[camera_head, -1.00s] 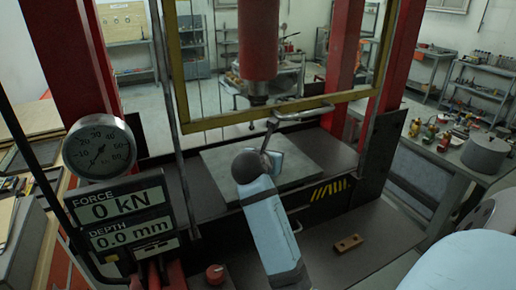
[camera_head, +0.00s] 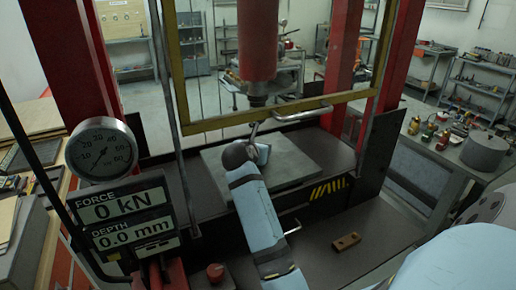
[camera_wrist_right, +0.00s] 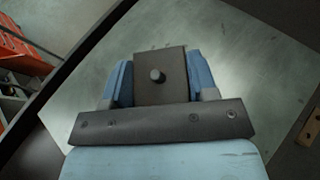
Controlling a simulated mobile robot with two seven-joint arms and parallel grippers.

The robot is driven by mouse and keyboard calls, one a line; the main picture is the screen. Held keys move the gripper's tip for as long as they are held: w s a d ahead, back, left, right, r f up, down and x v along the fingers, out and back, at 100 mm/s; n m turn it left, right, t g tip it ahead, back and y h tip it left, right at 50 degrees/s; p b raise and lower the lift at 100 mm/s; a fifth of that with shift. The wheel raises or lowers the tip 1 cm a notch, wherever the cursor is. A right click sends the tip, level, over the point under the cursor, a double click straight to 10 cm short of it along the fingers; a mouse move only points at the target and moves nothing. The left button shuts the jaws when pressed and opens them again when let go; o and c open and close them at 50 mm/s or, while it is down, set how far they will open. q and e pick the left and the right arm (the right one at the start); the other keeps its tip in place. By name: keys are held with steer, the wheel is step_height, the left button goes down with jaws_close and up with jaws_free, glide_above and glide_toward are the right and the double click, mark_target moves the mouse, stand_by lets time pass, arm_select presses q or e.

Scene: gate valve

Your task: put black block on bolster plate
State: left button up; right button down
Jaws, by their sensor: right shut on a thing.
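The black block (camera_wrist_right: 160,92), a dark square piece with a small round stud on its face, is between the two blue fingers of my right gripper (camera_wrist_right: 160,76). That gripper is shut on it. The bolster plate (camera_head: 298,164) is the wide flat grey plate on the press bed, and it fills much of the right wrist view (camera_wrist_right: 250,70). In the head view my right gripper (camera_head: 261,152) is over the plate, left of its middle, and my own wrist hides the block. I cannot tell whether the block touches the plate. My left gripper is not in view.
The red ram (camera_head: 258,45) hangs above the plate. A small brown block (camera_head: 345,242) lies on the front ledge. A gauge (camera_head: 101,149) stands left. The plate's right side is clear.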

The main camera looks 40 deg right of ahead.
steer(key=c, duration=0.8)
jaws_free()
steer(key=shift+f, duration=0.1)
steer(key=shift+c, duration=0.2)
steer(key=o, duration=0.4)
steer(key=shift+o, duration=0.2)
steer(key=b+v, duration=0.1)
steer(key=v, duration=1.1)
steer(key=shift+s, duration=0.1)
